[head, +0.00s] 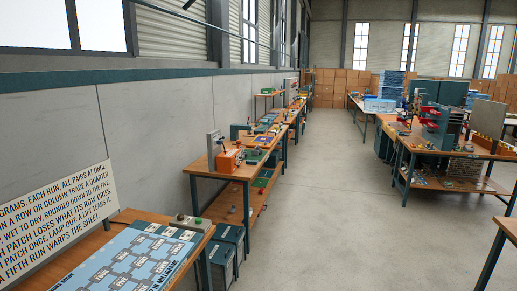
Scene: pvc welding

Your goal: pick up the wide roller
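I cannot make out the wide roller in the head view. The items on the benches are too small and far away to tell apart. My gripper is not in view.
A near bench (105,240) at lower left carries a blue printed sheet (125,262) and a small box with knobs (188,222). Behind it, a wooden bench (237,176) holds an orange machine (229,160). Another cluttered bench (440,150) stands at right. The concrete aisle (335,200) between is clear.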

